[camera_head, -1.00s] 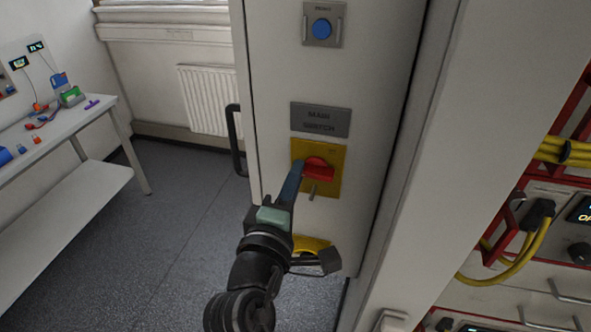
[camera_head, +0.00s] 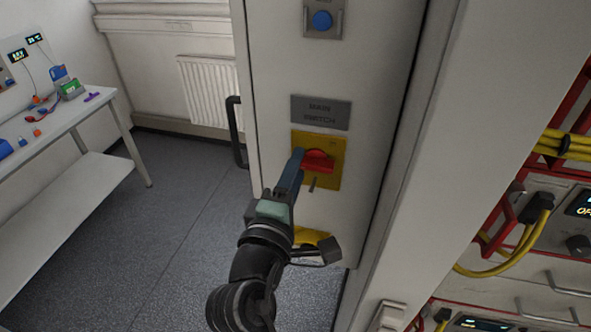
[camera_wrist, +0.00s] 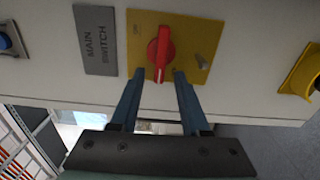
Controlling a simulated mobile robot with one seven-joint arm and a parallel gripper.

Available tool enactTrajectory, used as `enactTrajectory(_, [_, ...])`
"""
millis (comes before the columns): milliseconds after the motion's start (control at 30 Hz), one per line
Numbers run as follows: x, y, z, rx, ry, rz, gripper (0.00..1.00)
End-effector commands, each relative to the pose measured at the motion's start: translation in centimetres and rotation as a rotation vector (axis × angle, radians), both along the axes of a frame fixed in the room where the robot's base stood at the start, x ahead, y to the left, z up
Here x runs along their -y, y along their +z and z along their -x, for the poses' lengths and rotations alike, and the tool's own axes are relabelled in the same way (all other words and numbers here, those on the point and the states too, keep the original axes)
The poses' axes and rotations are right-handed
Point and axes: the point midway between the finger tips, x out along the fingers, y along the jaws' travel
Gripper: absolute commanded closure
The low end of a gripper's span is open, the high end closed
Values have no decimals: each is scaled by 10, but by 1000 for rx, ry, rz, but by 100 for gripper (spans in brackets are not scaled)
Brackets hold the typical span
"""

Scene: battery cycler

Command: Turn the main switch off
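The main switch is a red rotary handle (camera_head: 318,160) on a yellow plate (camera_head: 330,182), below a grey MAIN SWITCH label (camera_head: 320,112) on the cabinet panel. In the wrist view the red handle (camera_wrist: 160,50) points toward my gripper, with a small metal pin (camera_wrist: 201,61) beside it on the plate. My gripper (camera_wrist: 160,76) is open, its two blue fingers apart. The fingertips are at the plate's near edge, with the handle's lower end between them; contact cannot be told. In the head view my gripper (camera_head: 298,155) comes from the left and hides the handle's left end.
A blue button (camera_head: 322,20) is above the label. A yellow part (camera_head: 312,237) and a dark padlock-like piece (camera_head: 330,251) are below the switch. A black door handle (camera_head: 236,130) is at the panel's left edge. A workbench (camera_head: 70,115) stands left; the floor between is clear.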

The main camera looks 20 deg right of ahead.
Motion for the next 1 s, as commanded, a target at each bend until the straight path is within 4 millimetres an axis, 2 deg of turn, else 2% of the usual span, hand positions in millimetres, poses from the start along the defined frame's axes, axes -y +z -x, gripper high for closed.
enactTrajectory(267, [-5,-1,6,2,2,0,54])
enactTrajectory(367, [-13,-3,17,3,3,-1,54])
enactTrajectory(800, [-62,-3,90,1,4,-2,54])
enactTrajectory(1000, [-72,-1,105,1,3,0,54])
